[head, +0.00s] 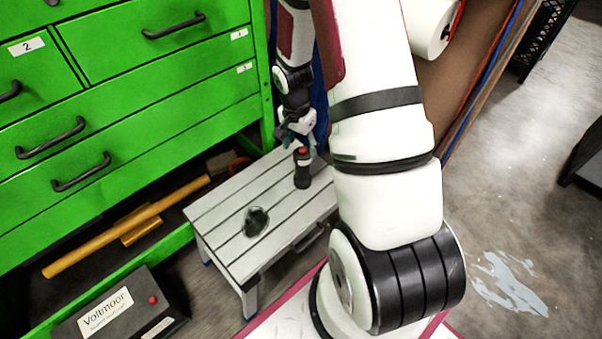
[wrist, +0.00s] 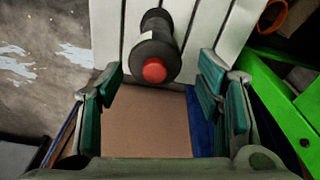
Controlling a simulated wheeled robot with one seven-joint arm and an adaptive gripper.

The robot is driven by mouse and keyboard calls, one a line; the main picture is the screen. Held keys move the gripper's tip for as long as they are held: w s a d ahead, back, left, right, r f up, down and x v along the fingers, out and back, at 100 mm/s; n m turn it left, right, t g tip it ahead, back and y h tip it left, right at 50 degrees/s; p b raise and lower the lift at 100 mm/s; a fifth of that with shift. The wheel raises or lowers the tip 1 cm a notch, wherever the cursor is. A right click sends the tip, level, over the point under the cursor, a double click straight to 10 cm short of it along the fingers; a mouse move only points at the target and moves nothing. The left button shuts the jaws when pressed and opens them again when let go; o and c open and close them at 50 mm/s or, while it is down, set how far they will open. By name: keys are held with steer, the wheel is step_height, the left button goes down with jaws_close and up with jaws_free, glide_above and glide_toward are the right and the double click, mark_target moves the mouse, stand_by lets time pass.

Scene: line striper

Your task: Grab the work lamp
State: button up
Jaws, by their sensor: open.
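The work lamp (head: 302,170) appears to be the dark upright cylinder with a red top, standing on the slatted grey bench near its back edge. In the wrist view the lamp (wrist: 153,45) shows its red end toward the camera, centred left to right between the fingers and just beyond their tips. My gripper (head: 299,137) is right behind and above the lamp in the head view. In the wrist view my gripper (wrist: 161,80) is open, with teal pads on both sides and nothing between them. Contact with the lamp cannot be seen.
A dark rounded object (head: 255,221) lies on the bench (head: 222,212). A green drawer cabinet (head: 130,90) stands at left, with a yellow bar (head: 165,210) on its lower shelf. A black Voltmoor box (head: 120,312) is at lower left. A brown panel (wrist: 150,120) lies below the gripper.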

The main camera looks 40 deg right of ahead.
mark_target(304, 165)
steer(key=f, duration=0.3)
steer(key=f+b, duration=0.1)
steer(key=shift+d+f, duration=0.15)
steer(key=shift+d, duration=0.15)
steer(key=shift+s+d+f+b, duration=0.1)
steer(key=shift+f+b, duration=0.65)
steer(key=shift+f, duration=0.6)
steer(key=shift+s+d+f+b, duration=0.1)
steer(key=shift+f+b, duration=0.65)
steer(key=shift+f, duration=0.55)
steer(key=c, duration=1.4)
